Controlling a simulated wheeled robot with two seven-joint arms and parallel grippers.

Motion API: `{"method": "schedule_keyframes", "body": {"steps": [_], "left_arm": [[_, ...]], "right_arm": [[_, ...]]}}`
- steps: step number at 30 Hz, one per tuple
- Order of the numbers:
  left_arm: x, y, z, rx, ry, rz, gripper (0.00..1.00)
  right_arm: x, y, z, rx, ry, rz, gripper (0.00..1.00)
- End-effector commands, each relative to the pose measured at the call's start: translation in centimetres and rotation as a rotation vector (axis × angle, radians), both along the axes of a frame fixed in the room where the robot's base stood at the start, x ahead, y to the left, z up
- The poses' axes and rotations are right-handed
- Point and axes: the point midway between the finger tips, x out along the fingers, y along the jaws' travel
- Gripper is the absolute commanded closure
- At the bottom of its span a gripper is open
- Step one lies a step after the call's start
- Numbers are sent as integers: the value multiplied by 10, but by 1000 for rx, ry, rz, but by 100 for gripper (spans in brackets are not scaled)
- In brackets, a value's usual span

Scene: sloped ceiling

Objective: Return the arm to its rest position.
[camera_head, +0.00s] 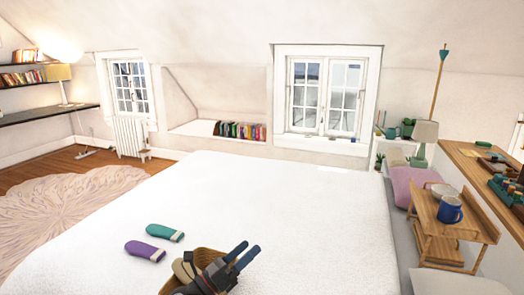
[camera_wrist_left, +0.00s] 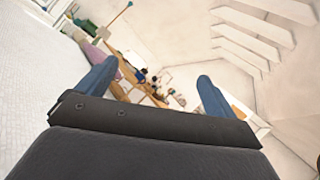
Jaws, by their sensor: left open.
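My left gripper (camera_head: 246,254) shows low in the middle of the head view, in front of or above the white bed (camera_head: 270,195). Its two blue fingertips are apart with nothing between them. In the left wrist view the blue fingers (camera_wrist_left: 155,88) stand wide apart, and the room shows between them. My right gripper is in neither view.
A teal object (camera_head: 165,232) and a purple object (camera_head: 145,251) lie on the bed, left of my gripper. A wooden stand (camera_head: 440,222) with a blue mug (camera_head: 450,210) is at the right. A wooden counter (camera_head: 465,160) runs behind it. The bed's middle is clear.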

Motion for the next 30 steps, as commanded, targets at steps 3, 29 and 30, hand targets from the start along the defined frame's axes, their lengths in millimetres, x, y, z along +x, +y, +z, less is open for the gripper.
{"method": "schedule_keyframes", "body": {"steps": [3, 29, 30], "left_arm": [[-3, 30, -4, -259, 186, 96, 7], [-198, 183, -264, -1691, 1574, 1003, 7], [-210, 182, -270, -1717, 1610, 1039, 7]], "right_arm": [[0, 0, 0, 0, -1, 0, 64], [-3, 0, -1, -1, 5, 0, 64], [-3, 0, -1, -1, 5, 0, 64]]}}
